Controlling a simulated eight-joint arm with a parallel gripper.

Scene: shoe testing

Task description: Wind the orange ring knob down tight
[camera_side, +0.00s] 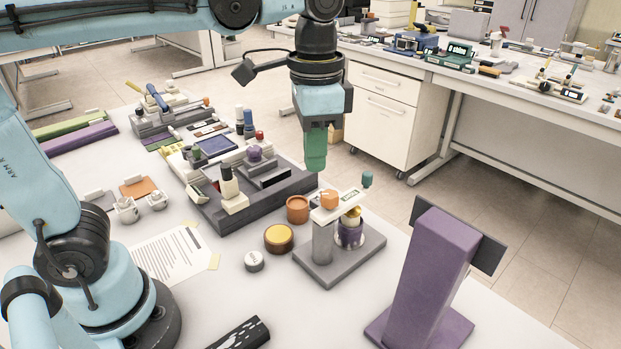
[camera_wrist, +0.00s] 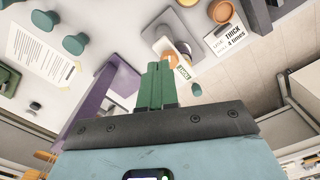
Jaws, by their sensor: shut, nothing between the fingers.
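The orange ring knob (camera_side: 329,198) sits on top of the white arm of a small grey test stand (camera_side: 323,243). In the wrist view the orange knob (camera_wrist: 169,57) shows just beyond the green fingertips and is partly hidden by them.
An orange-brown cup (camera_side: 297,209), a yellow-topped round pot (camera_side: 279,238) and a small grey-white cap (camera_side: 254,261) stand left of the stand. A tall purple block (camera_side: 432,265) rises at the right. A dark tray of parts (camera_side: 222,217) lies behind left.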

